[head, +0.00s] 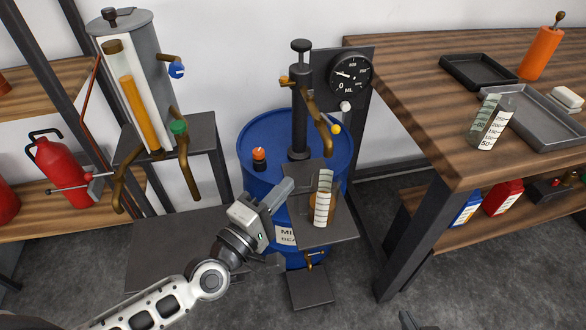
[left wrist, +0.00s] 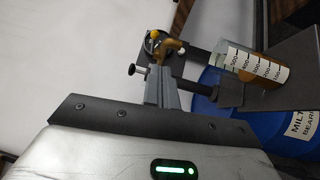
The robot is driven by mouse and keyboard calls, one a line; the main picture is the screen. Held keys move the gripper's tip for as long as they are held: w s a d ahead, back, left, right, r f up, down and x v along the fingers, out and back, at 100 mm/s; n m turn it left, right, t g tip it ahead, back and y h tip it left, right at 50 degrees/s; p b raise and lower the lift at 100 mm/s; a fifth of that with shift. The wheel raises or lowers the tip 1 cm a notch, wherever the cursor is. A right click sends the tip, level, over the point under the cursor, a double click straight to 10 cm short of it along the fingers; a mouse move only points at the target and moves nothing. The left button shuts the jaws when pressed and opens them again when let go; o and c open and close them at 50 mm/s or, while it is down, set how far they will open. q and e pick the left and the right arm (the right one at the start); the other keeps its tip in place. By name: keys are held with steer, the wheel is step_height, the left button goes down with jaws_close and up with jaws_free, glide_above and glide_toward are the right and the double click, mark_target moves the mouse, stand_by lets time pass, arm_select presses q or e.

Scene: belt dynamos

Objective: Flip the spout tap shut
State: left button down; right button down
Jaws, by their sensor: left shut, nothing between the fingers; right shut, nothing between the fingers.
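The brass spout (head: 322,112) comes off the black pump (head: 299,100) on the blue drum (head: 252,140). My left gripper (head: 287,187) is shut and empty, in front of the drum, left of the beaker, below the lever. My right gripper (head: 408,320) barely shows at the bottom edge, shut.
A dial gauge (head: 350,74) stands behind the spout. The beaker's dark stand (head: 340,232) is close right of my left gripper. A wooden bench (head: 400,70) with trays and another beaker (head: 490,122) is right. A tank (head: 150,60) with taps is left.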

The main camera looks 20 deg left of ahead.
arm_select(q)
steer(key=s+a+f+m+g+y, duration=0.1)
steer(key=s+f+m+g+y, duration=0.3)
steer(key=s+f+m+g, duration=0.3)
steer(key=s+f+m, duration=0.5)
steer(key=f+m, duration=0.1)
steer(key=m, duration=0.3)
steer(key=shift+s+a+f+m+g, duration=0.2)
steer(key=shift+a+f+m+g, duration=0.1)
steer(key=shift+m+g, duration=0.1)
steer(key=shift+s, duration=0.1)
